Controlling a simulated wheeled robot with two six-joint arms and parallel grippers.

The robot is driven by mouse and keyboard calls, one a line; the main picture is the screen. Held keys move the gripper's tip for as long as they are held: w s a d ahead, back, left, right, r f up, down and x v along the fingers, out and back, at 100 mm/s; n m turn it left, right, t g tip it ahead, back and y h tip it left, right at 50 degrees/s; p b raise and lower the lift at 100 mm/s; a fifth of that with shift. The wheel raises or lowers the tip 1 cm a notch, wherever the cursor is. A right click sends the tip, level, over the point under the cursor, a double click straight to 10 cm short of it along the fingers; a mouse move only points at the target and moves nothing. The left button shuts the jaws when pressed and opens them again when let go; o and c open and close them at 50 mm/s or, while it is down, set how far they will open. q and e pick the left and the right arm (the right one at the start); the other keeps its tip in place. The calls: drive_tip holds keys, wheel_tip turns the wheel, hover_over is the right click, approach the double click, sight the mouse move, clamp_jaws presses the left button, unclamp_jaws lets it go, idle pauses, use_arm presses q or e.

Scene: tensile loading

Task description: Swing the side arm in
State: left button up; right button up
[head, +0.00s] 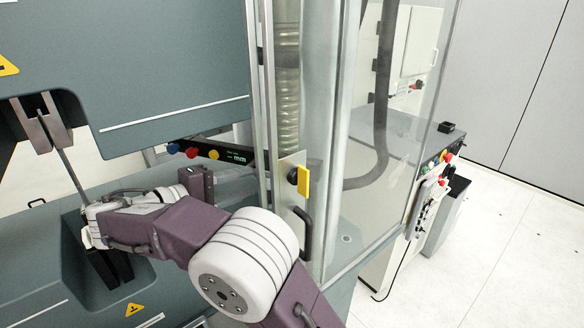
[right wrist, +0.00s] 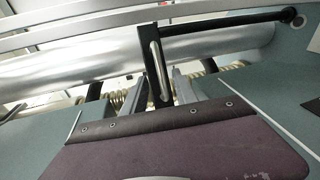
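My right arm crosses the lower head view, and its gripper end (head: 95,222) is among the machine's lower parts at the left, its fingertips mostly hidden. In the right wrist view two grey fingers (right wrist: 160,88) stand apart, one on each side of a dark slotted bracket (right wrist: 157,65). A black rod (right wrist: 230,32) runs from this bracket to a round mount at the upper right; this looks like the side arm. I cannot tell whether the fingers touch the bracket. My left gripper is not in view.
The machine's upper grip (head: 42,122) holds a thin grey strip (head: 72,170) slanting down towards my right gripper. A dark lower grip (head: 105,268) is just below. A clear guard door (head: 385,150) and a bellows column (head: 287,90) stand at the right. A silver cylinder (right wrist: 60,72) lies behind the bracket.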

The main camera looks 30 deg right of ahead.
drive_tip(key=x, duration=0.7)
drive_tip(key=shift+d+p, duration=0.1)
drive_tip(key=shift+p, duration=0.3)
drive_tip(key=shift+w+d, duration=0.1)
drive_tip(key=shift+d, duration=0.2)
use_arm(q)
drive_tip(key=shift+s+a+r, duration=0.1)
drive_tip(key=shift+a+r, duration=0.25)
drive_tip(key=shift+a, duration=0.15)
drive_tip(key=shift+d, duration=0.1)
use_arm(e)
drive_tip(key=shift+f, duration=0.1)
clamp_jaws()
